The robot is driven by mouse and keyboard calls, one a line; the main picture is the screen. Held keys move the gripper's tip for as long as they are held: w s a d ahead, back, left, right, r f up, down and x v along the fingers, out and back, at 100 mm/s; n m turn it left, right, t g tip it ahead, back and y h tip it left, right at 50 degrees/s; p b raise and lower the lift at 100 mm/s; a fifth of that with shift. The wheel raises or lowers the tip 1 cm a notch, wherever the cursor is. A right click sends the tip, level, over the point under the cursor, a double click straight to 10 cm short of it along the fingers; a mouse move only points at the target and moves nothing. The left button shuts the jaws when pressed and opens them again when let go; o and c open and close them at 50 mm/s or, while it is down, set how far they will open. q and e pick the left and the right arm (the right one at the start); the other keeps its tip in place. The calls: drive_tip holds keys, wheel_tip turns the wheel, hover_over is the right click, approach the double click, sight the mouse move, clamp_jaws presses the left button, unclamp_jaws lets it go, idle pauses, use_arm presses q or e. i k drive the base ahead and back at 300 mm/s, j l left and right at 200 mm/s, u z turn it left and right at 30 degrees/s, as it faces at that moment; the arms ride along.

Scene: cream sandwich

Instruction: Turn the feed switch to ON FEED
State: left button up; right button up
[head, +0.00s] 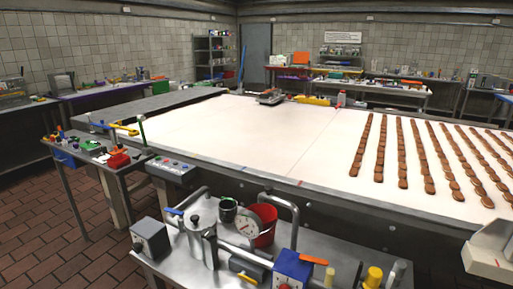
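No label reading ON FEED is legible, so I cannot tell for certain which control is the feed switch. A grey control box (172,168) with several small coloured buttons is at the near left edge of the white belt table. A grey box with a dark round knob (150,238) stands on the metal cart at the lower left. A blue box (293,269) with an orange lever (313,260) on top is at the cart's front right. The settings of these controls are too small to read. Neither of my grippers is in view.
The metal cart (215,270) also holds a metal pot (200,234), a red bucket (263,225) and a round dial (246,226). Rows of brown biscuits (402,155) lie on the belt's right side. The belt's left part (235,130) is bare. A tool-covered side table (105,158) stands left.

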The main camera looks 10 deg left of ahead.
sight(137, 247)
drive_tip(key=j+u, duration=0.15)
drive_tip(key=j, duration=1.75)
drive_tip(key=j+u, duration=0.15)
drive_tip(key=j, duration=1.7)
drive_tip(key=i, duration=0.05)
